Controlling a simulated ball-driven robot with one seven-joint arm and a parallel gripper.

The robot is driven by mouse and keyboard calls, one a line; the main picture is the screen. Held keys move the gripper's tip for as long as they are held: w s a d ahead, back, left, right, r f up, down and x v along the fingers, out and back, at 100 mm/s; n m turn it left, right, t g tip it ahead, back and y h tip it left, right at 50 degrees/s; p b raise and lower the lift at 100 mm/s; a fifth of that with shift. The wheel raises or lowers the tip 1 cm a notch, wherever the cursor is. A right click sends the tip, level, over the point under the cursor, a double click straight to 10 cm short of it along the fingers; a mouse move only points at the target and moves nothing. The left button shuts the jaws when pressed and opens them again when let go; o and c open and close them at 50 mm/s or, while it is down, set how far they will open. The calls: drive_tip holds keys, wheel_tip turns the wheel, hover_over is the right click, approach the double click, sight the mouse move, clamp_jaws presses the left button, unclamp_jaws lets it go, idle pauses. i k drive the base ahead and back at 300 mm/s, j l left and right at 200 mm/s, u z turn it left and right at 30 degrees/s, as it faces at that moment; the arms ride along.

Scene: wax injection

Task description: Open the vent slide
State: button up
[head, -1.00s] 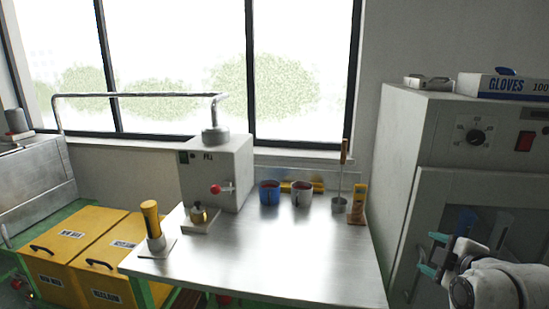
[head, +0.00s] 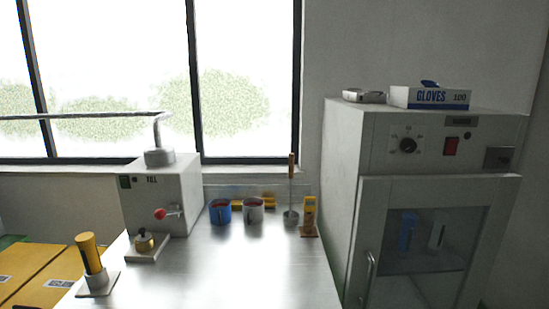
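The white oven-like cabinet (head: 345,150) stands at the right in the head view. A small dark plate (head: 499,157) sits at the right end of its upper front panel; it looks like the vent slide, but I cannot tell its position, open or shut. My gripper is out of the picture now.
The cabinet's panel has a black dial (head: 408,145) and a red switch (head: 451,146). Its glazed door (head: 430,284) is shut, with a handle (head: 370,277) at left. A glove box (head: 430,97) lies on top. The steel bench (head: 230,275) holds a wax machine (head: 165,200) and cups.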

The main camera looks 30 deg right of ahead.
sight(496, 157)
drive_tip(key=z, duration=1.5)
drive_tip(key=i+j+z, duration=0.1)
drive_tip(key=i+j, duration=0.15)
